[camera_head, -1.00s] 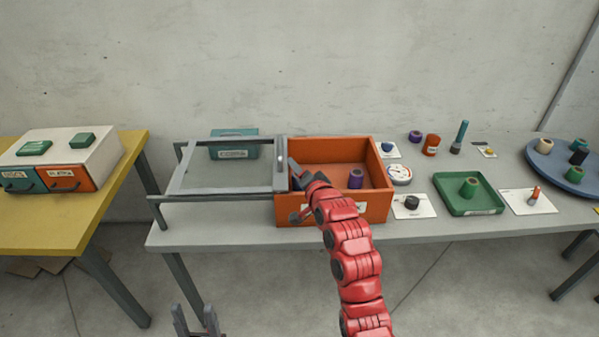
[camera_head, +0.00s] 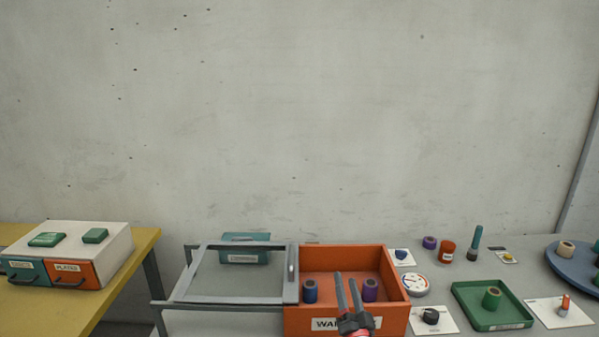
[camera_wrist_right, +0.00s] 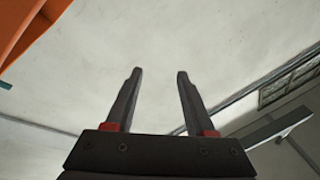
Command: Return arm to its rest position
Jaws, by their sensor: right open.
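My right gripper (camera_head: 348,292) points upward in front of the orange box (camera_head: 392,316), at the bottom of the head view. Its two fingers are apart and nothing is between them. The right wrist view also shows the open, empty fingers (camera_wrist_right: 155,85) against the pale wall. In the head view, a blue spool (camera_head: 310,291) and a purple spool (camera_head: 370,290) stand inside the orange box, on either side of the fingers. The rest of my right arm is below the picture. My left gripper is not in view.
A grey framed sliding lid (camera_head: 235,277) lies left of the box, with a teal bin (camera_head: 245,250) behind it. On the right are a green tray (camera_head: 470,313), a gauge (camera_head: 415,284) and a blue round plate (camera_head: 568,264). A yellow table (camera_head: 100,306) with drawers stands left.

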